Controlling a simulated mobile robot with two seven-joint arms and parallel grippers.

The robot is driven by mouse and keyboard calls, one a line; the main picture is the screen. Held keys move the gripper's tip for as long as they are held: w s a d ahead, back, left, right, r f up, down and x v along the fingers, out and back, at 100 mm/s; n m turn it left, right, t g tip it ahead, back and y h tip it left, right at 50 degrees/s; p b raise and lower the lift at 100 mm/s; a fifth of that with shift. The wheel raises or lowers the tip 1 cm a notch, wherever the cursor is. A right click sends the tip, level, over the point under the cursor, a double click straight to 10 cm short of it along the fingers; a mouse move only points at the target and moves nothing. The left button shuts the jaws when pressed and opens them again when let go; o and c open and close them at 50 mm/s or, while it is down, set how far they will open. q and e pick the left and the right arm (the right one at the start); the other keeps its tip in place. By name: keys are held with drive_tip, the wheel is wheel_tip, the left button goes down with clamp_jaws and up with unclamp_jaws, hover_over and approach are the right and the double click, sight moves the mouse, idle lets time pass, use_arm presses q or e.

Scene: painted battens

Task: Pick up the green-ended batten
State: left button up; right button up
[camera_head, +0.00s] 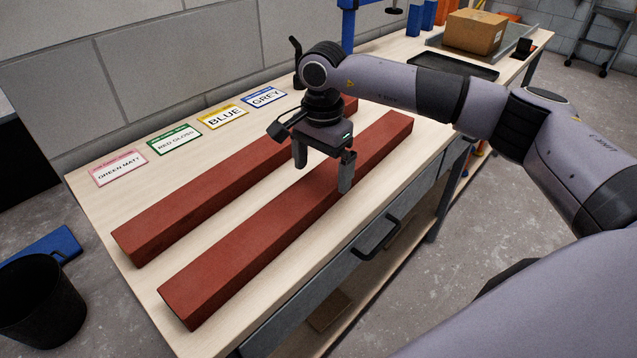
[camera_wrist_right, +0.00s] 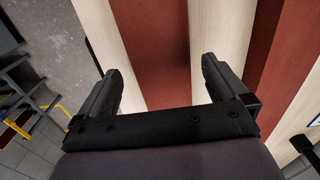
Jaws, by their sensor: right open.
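Two long red-brown battens lie side by side on the workbench (camera_head: 103,205): the front batten (camera_head: 262,243) and the rear batten (camera_head: 205,192). No green end shows on either; the rear one's far part is partly hidden by my arm. My right gripper (camera_head: 323,174) is open and empty, pointing down above the front batten. In the right wrist view, the front batten (camera_wrist_right: 158,45) runs between the open fingers (camera_wrist_right: 161,72), and the rear batten (camera_wrist_right: 265,40) lies to their right. My left gripper is not in view.
Cards reading GREEN MATT (camera_head: 118,168), RED GLOSS (camera_head: 174,140), BLUE (camera_head: 223,117) and GREY (camera_head: 264,97) lie along the wall. A cardboard box (camera_head: 474,32) and black tray (camera_head: 455,65) are at the far end. A black bin (camera_head: 40,308) stands at left.

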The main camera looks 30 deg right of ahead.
sight(320, 180)
wheel_tip(320, 180, down, 4)
drive_tip(key=shift+a+f+p, duration=0.1)
drive_tip(key=shift+f+p, duration=0.1)
drive_tip(key=shift+p, duration=0.1)
drive_tip(key=c, duration=1.7)
drive_tip(key=shift+w+r, duration=0.15)
drive_tip(key=shift+c, duration=0.8)
drive_tip(key=shift+r, duration=0.1)
